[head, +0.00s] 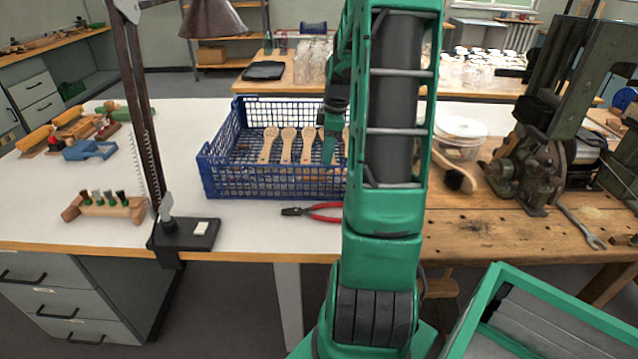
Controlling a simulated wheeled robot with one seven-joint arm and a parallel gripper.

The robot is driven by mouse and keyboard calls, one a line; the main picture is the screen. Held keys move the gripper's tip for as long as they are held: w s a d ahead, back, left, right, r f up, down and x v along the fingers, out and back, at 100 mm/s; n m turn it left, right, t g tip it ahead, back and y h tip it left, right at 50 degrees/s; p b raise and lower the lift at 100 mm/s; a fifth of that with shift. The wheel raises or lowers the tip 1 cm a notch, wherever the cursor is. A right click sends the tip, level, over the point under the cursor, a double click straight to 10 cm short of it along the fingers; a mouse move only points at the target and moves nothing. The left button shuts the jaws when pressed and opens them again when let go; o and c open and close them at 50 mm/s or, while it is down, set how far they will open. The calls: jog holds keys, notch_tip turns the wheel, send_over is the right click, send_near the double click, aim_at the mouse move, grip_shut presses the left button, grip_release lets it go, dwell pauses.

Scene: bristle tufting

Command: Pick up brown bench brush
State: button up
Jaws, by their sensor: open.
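A brush with a brown wooden back or handle and a dark bristle tuft, which looks like the brown bench brush (462,176), lies on the wooden bench just right of my arm. Its left end runs close to the arm's edge and may be partly hidden. My gripper (329,150) shows only in part at the left side of my arm, in front of the blue crate (222,180). It is open, and I see nothing held in it. It is well to the left of the brush, with my arm between them.
Several wooden brush blanks (288,145) lie in the crate. Red-handled pliers (318,211) lie before it. A lamp stand (186,233) and a tufted wooden block (104,206) are at left.

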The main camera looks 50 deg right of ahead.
jog(key=shift+w+a+f, duration=0.1)
jog(key=shift+f, duration=1.75)
jog(key=shift+w+a+f, duration=0.1)
jog(key=shift+f, duration=1.7)
jog(key=c, duration=0.8)
